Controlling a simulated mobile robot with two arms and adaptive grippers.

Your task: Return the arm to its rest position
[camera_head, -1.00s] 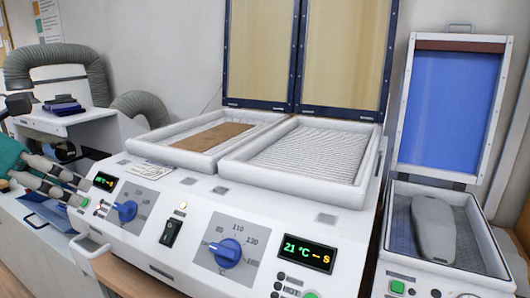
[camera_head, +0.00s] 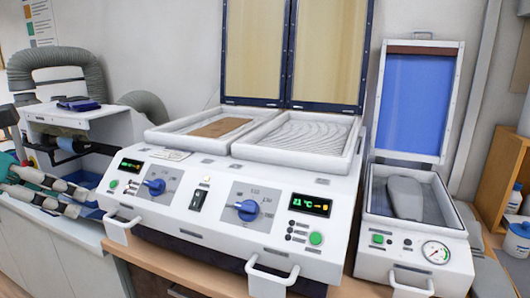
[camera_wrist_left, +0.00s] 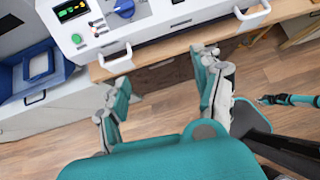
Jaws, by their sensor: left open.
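My left gripper (camera_head: 80,201) is at the left edge of the head view, its teal body cut off by the frame. Its two grey and black fingers are apart, with nothing between them, in front of the left end of the white heating machine (camera_head: 215,230). In the left wrist view my left gripper (camera_wrist_left: 162,72) is open and empty over the floor, just in front of the machine's wooden counter edge. A small teal and dark part at the right of the wrist view looks like my other arm; its jaw state is unclear.
The machine's twin lid (camera_head: 292,50) stands open over two trays, one holding a brown sheet (camera_head: 220,127). To the right, a smaller press (camera_head: 415,250) with its blue lid raised holds a grey form (camera_head: 405,197). A blue tray (camera_wrist_left: 38,70) lies left in the wrist view.

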